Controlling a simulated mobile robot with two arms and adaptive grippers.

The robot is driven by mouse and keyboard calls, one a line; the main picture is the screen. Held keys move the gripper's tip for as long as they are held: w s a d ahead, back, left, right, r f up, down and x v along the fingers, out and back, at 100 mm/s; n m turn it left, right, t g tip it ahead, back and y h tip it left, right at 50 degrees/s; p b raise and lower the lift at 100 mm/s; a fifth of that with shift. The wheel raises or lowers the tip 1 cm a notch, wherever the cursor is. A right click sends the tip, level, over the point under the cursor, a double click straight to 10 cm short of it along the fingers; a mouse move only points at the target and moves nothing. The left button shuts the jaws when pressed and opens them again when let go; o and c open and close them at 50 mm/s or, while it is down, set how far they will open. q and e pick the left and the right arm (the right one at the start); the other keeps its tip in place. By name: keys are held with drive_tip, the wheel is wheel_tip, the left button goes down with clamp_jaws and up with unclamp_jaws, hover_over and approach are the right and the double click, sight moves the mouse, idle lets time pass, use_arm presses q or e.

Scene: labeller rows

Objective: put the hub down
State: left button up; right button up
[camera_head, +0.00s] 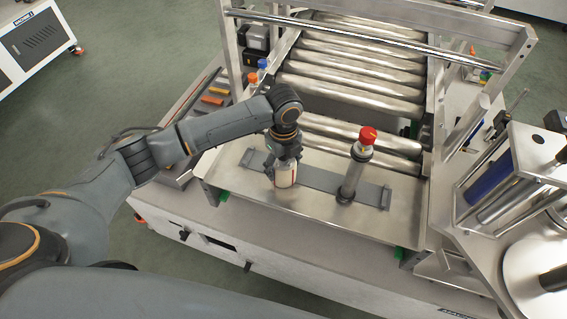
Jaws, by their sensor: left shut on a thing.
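My left gripper (284,158) reaches in from the left and points down over the steel deck at the front of the roller bed. It is shut on the hub (285,178), a short pale cylinder with a small reddish mark. The gripper hides the hub's upper part. The hub's lower end is over the grey flat strip (318,184) on the deck; I cannot tell whether it touches. My right gripper is not in view.
A steel post with a red cap (367,136) stands on the strip, right of the hub. Steel rollers (345,70) and a frame bar (350,35) lie behind. Labeller spools (510,200) crowd the right. Bare deck (310,205) shows in front.

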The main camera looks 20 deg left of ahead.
use_arm(q)
drive_tip(key=shift+f, duration=0.2)
drive_tip(key=o, duration=1.3)
drive_tip(key=shift+r, duration=0.1)
drive_tip(key=shift+r, duration=0.3)
wheel_tip(320, 180, up, 11)
drive_tip(key=b, duration=0.2)
drive_tip(key=shift+f+b, duration=0.15)
drive_tip(key=shift+b, duration=0.15)
drive_tip(key=shift+r, duration=0.6)
